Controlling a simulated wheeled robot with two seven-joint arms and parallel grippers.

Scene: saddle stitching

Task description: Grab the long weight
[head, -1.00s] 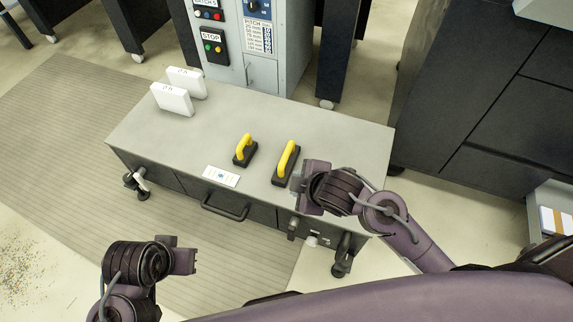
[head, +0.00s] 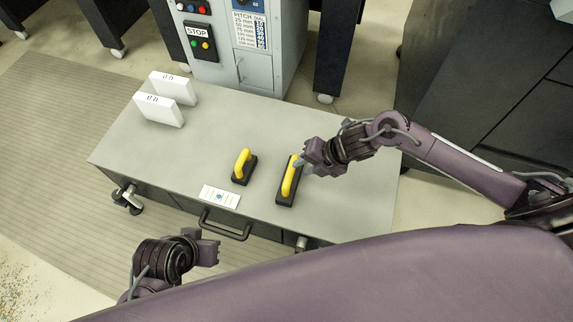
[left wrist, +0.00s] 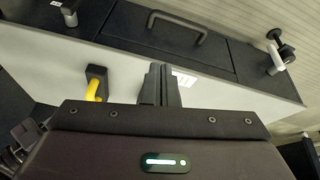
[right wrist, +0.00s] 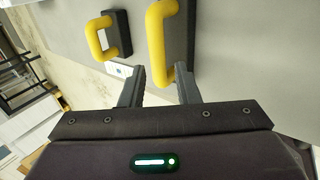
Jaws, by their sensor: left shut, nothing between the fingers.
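The long weight (head: 283,197) is a black bar with a yellow handle (head: 289,178), standing on the grey table right of a shorter similar weight (head: 239,180). My right gripper (head: 301,163) is at the far right end of the long weight. In the right wrist view its fingers (right wrist: 160,70) are open, with the end of the yellow handle (right wrist: 160,35) at the gap between them; contact cannot be told. My left gripper (head: 214,247) is shut and empty, in front of the table. In the left wrist view its fingers (left wrist: 160,86) are together.
The grey table (head: 215,115) also bears two white blocks (head: 160,108) at its left and a white card (head: 220,196) near the front edge, above a drawer handle (head: 224,226). A control cabinet (head: 235,70) stands behind.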

